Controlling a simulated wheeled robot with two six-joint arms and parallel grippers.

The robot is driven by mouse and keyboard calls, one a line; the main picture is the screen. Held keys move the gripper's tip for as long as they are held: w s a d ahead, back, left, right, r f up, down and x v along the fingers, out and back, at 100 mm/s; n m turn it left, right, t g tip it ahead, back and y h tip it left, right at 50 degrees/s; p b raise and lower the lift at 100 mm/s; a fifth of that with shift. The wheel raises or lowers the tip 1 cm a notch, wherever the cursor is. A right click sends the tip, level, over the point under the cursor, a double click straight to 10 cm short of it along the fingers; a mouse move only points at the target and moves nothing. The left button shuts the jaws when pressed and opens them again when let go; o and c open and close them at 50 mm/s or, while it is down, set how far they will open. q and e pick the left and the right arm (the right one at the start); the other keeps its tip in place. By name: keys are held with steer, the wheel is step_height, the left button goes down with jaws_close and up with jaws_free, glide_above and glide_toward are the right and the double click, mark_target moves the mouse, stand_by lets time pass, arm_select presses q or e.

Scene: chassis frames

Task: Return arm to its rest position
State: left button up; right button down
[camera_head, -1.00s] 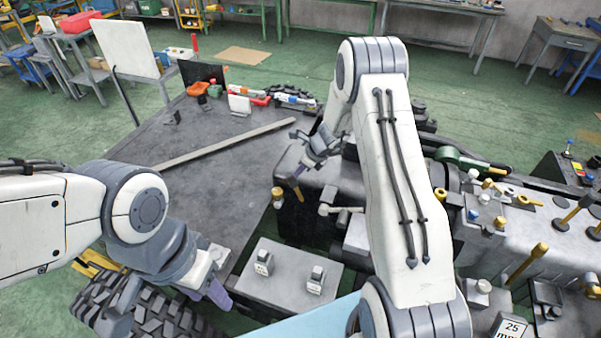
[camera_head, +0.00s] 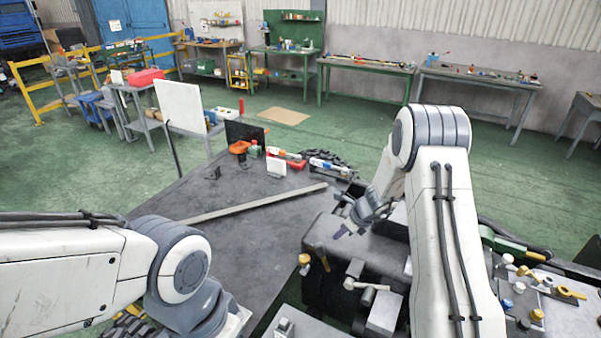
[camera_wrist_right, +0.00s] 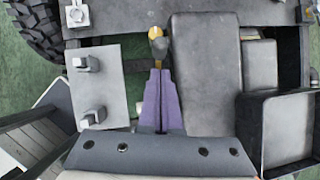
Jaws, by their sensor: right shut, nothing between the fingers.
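My right arm (camera_head: 445,230) comes up from the bottom right and bends down over the chassis. My right gripper (camera_head: 343,232) is small and partly hidden in the head view, above the dark block. In the right wrist view its purple fingers (camera_wrist_right: 158,102) are together with nothing between them. They point toward a yellow and black knob (camera_wrist_right: 157,45); contact cannot be told. My left arm (camera_head: 165,265) enters from the left, and its gripper is outside the head view.
The chassis (camera_head: 335,262) carries blocks, levers and yellow-topped knobs. A grey table (camera_head: 200,195) holds a long bar (camera_head: 260,203), tools and a dark panel (camera_head: 245,137). The right wrist view shows a plate with metal studs (camera_wrist_right: 108,75) and an open box (camera_wrist_right: 290,128). Green floor lies beyond.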

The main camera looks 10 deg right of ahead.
steer(key=s+a+r+n+g+y+b, duration=0.1)
steer(key=s+a+r+n+g+b, duration=0.2)
steer(key=s+a+n, duration=0.7)
steer(key=s+a+r+n+b, duration=0.45)
steer(key=a+n, duration=0.35)
steer(key=a, duration=0.4)
steer(key=s+f+n+h+b, duration=0.1)
steer(key=s+n+b, duration=0.2)
steer(key=s+n, duration=0.5)
steer(key=s+d+n+g+h+b, duration=0.1)
steer(key=s+n+h+b, duration=0.1)
steer(key=s+n, duration=0.7)
steer(key=s+b, duration=0.1)
steer(key=s, duration=0.4)
steer(key=shift+s+d+f+g, duration=0.2)
steer(key=shift+d+f+g, duration=0.1)
steer(key=shift+f, duration=0.1)
